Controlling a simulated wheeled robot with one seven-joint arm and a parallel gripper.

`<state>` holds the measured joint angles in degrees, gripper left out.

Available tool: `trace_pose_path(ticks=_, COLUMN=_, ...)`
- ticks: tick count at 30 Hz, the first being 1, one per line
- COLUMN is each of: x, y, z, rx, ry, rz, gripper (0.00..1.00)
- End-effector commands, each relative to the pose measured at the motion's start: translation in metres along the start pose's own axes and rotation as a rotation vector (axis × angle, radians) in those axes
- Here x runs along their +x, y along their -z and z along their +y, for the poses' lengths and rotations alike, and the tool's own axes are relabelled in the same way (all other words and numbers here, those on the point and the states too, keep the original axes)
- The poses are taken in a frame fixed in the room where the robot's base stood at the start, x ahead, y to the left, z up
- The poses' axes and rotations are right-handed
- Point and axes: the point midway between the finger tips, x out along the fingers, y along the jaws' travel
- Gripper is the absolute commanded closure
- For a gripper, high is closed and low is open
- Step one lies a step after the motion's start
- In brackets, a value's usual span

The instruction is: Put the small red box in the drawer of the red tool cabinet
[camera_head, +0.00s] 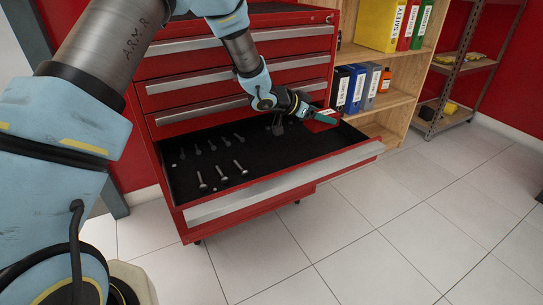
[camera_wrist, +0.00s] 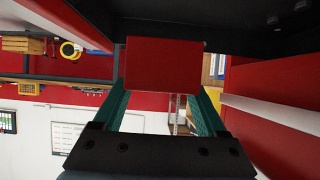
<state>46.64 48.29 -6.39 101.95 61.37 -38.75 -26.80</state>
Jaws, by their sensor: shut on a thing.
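The small red box (camera_wrist: 162,64) is between the two green fingers of my gripper (camera_wrist: 160,95) in the wrist view. In the head view my gripper (camera_head: 318,115) is shut on the red box (camera_head: 322,125), which is partly hidden behind the fingers. They are at the right end of the open drawer (camera_head: 283,178) of the red tool cabinet (camera_head: 244,62). The drawer has a black lining. I cannot tell whether the box touches the drawer floor.
Several bolts (camera_head: 202,181) and other small metal parts lie in the drawer's left and middle. Closed drawers stand above it. A wooden shelf (camera_head: 395,100) with binders (camera_head: 356,88) stands close on the right. The tiled floor (camera_head: 400,215) in front is clear.

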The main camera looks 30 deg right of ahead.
Motion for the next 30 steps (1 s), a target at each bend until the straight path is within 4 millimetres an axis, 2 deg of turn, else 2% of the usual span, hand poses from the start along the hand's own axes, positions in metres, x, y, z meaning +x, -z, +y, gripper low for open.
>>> trace_pose_path(ticks=6, x=0.02, y=-0.037, z=0.001, rx=-0.002, ry=-0.002, rz=-0.003, gripper=0.86)
trace_pose_path(ticks=14, x=0.031, y=-0.057, z=0.001, rx=-0.001, ry=-0.001, rz=-0.002, gripper=0.86)
trace_pose_path(ticks=21, x=0.046, y=-0.084, z=0.001, rx=-0.001, ry=-0.001, rz=-0.002, gripper=0.86)
trace_pose_path(ticks=30, x=0.046, y=-0.085, z=0.0, rx=0.0, ry=0.0, rz=0.0, gripper=0.86)
